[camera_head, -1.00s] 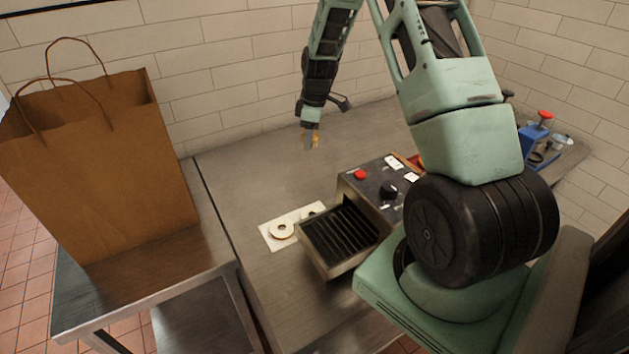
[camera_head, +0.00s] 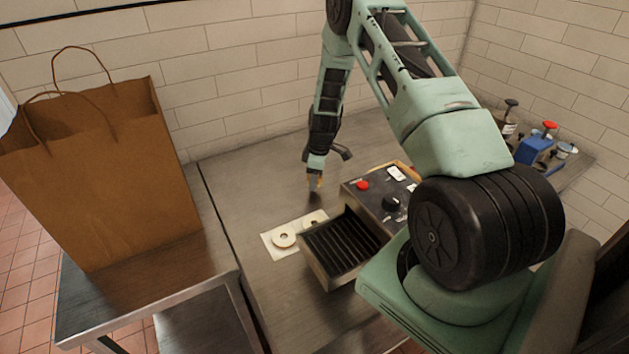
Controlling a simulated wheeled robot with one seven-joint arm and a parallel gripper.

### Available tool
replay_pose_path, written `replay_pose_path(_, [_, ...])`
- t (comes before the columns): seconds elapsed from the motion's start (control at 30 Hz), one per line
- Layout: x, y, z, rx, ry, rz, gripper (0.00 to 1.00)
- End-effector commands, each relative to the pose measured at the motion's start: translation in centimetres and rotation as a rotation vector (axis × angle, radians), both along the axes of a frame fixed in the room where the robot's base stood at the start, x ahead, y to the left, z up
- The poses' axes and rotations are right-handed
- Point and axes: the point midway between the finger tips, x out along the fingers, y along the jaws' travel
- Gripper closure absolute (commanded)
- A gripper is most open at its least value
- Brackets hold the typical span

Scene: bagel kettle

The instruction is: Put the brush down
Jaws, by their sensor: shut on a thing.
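My gripper (camera_head: 315,176) hangs fingers-down over the metal counter, behind and to the left of the grill-like machine. It is shut on the brush, which is too small and too covered by the gripper to make out clearly. Only a small orange-tan patch shows at the fingertips, so I cannot tell finger from brush there. The tip is close to the counter (camera_head: 243,203); I cannot tell whether it touches.
A white board (camera_head: 269,244) with bagel pieces (camera_head: 284,240) lies front left of my gripper. The machine (camera_head: 343,245) with its slatted tray and red button is right of the board. Blue equipment (camera_head: 533,148) stands far right; a paper bag (camera_head: 105,180) stands left. Counter left of my gripper is clear.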

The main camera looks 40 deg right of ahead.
Motion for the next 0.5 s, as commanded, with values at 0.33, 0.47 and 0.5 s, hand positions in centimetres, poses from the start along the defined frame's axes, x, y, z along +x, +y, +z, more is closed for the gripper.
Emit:
replay_pose_path(0.33, [0.0, 0.0, -2.6, 0.000, 0.000, 0.000, 0.84])
replay_pose_path(0.47, [0.0, 0.0, -2.6, 0.001, 0.001, 0.000, 0.84])
replay_pose_path(0.5, [0.0, 0.0, -2.6, 0.001, 0.001, 0.000, 0.84])
